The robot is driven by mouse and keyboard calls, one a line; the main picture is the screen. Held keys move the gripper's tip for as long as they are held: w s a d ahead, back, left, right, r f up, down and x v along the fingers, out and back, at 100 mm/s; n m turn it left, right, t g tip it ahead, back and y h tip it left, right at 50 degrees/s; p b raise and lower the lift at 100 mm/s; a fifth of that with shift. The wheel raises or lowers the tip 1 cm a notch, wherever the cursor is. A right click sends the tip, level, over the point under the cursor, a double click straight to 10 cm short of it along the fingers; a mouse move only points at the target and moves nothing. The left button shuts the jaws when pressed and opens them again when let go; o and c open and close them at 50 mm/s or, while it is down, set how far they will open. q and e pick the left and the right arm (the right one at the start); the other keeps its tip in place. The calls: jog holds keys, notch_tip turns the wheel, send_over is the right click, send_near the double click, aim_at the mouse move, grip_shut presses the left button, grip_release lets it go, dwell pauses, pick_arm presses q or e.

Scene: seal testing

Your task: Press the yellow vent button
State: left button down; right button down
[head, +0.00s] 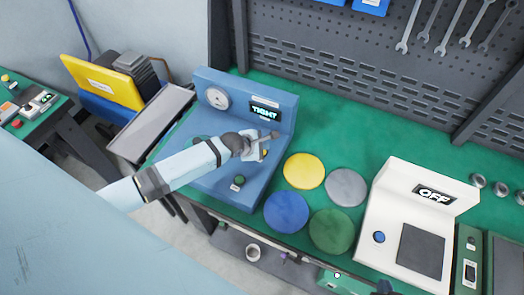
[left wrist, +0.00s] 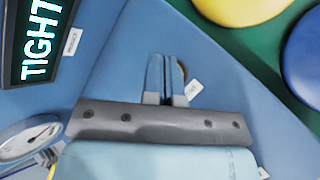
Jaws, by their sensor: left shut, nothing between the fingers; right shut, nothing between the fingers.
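The blue seal tester (head: 278,122) has a round gauge (head: 217,97) and a display (head: 265,112) reading TIGHT. My left gripper (head: 264,147) is shut and empty over the tester's sloped front, below the display. In the left wrist view its closed fingertips (left wrist: 167,62) reach the blue panel beside a small round button (left wrist: 181,71), mostly hidden behind them. A trace of yellow (head: 265,153) shows by the fingers in the head view. I cannot tell whether they touch it. A green button (head: 238,181) is lower on the panel. A dark tip at the bottom edge looks like my right gripper (head: 383,287).
Yellow (head: 304,171), grey (head: 345,187), blue (head: 286,212) and green (head: 331,230) discs lie right of the tester on the green bench. A white device (head: 375,215) reading OFF stands further right. A grey tray (head: 152,121) is to the left.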

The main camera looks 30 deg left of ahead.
pick_arm(q)
jog(key=shift+r, duration=2.5)
jog(key=s+d+f+m, duration=0.1)
jog(key=s+m, duration=0.2)
jog(key=s+d+f+m, duration=0.1)
jog(key=s+d+m, duration=0.1)
jog(key=s+m, duration=0.2)
jog(key=s+d+f+m, duration=0.1)
jog(key=s+d+m, duration=0.1)
jog(key=s+m, duration=0.2)
jog(key=shift+s+d+f+t+h, duration=0.15)
jog(key=shift+f+t+h, duration=0.15)
jog(key=shift+f+t, duration=0.1)
jog(key=s+d+m+t+y, duration=0.1)
jog(key=s+d+m, duration=0.1)
jog(key=s+m, duration=1)
jog(key=shift+s+m, duration=0.4)
jog(key=shift+m, duration=0.3)
